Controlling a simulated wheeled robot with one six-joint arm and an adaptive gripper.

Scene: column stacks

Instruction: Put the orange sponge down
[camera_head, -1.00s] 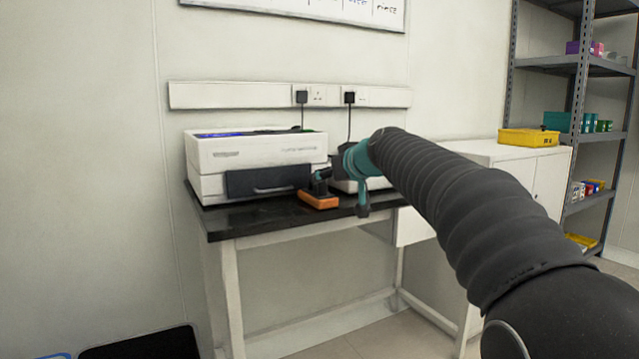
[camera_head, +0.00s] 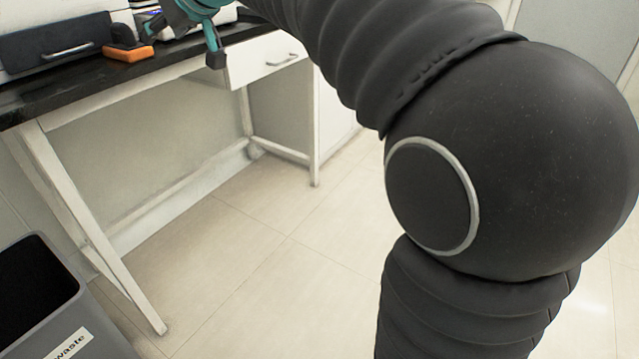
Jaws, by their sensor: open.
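The orange sponge (camera_head: 128,53) lies on the black bench top (camera_head: 60,76), close to its front edge at the upper left. A dark piece sits on or just behind the sponge's top; I cannot tell what it belongs to. My gripper (camera_head: 150,27), teal and dark, is open just right of and a little above the sponge. Whether a finger still touches the sponge is not clear. The upper part of my gripper is cut off by the top edge of the picture.
A white machine with a dark front drawer (camera_head: 60,40) stands left of the sponge. A white bench drawer (camera_head: 268,62) is to the right. A grey waste bin (camera_head: 70,310) stands at the lower left. The middle floor is clear. My arm covers the right side.

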